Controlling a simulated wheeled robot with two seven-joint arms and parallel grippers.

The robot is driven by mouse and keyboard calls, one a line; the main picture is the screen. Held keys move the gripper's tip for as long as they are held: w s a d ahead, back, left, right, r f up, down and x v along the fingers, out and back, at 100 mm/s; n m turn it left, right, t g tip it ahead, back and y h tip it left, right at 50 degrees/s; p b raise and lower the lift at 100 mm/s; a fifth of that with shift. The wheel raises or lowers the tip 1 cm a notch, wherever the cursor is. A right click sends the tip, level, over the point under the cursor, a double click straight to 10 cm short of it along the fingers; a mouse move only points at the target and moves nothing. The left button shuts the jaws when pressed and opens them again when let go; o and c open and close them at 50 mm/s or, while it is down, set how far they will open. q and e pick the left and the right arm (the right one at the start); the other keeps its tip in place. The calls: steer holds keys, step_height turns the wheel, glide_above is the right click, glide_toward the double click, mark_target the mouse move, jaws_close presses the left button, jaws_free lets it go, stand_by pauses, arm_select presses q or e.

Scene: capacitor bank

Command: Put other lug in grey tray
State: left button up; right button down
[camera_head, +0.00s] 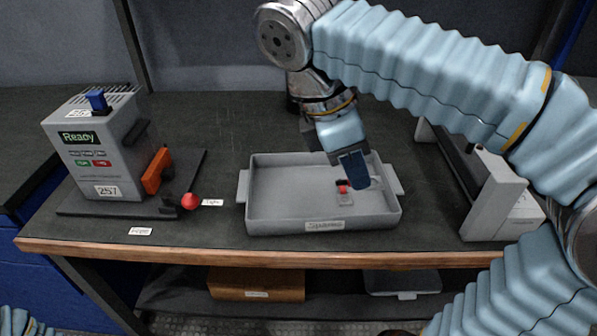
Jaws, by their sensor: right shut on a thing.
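The grey tray (258,215) stands on the bench near its front edge, with a label on its front wall. My right gripper (353,184) points down over the right half of the tray. It is shut on a lug, which its dark fingers mostly hide. A small lug with a red part (343,187) shows at the left of the fingertips, over the tray floor. I cannot tell whether this one is held or lies in the tray. A pale shape shows just right of the fingers, too small to make out. My left gripper is out of view.
A grey tester box (100,160) with a "Ready" display stands at left, with an orange clamp (157,171) and a red-knobbed lever (190,201) beside it. A grey fixture (490,199) stands right of the tray. Bench behind the tray is clear.

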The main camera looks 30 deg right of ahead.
steer(key=w+f+b, duration=0.1)
steer(key=w+f, duration=0.1)
steer(key=w, duration=0.2)
steer(key=w+a+f+b, duration=0.1)
steer(key=w+f, duration=0.2)
steer(key=w, duration=0.1)
steer(key=w+a+f+b, duration=0.1)
steer(key=w+f+b, duration=0.1)
steer(key=w, duration=0.3)
steer(key=shift+w+a+f, duration=0.1)
steer(key=shift+a+f, duration=0.15)
steer(key=shift+f, duration=0.4)
steer(key=shift+w+a+f, duration=0.1)
steer(key=shift+w+f, duration=0.25)
steer(key=shift+f, duration=0.1)
steer(key=shift+w+a+f+b, duration=0.1)
steer(key=shift+w+f+b, duration=0.1)
steer(key=shift+f, duration=0.75)
steer(key=shift+w+f+b, duration=0.1)
steer(key=shift+f+b, duration=0.1)
steer(key=shift+f, duration=0.75)
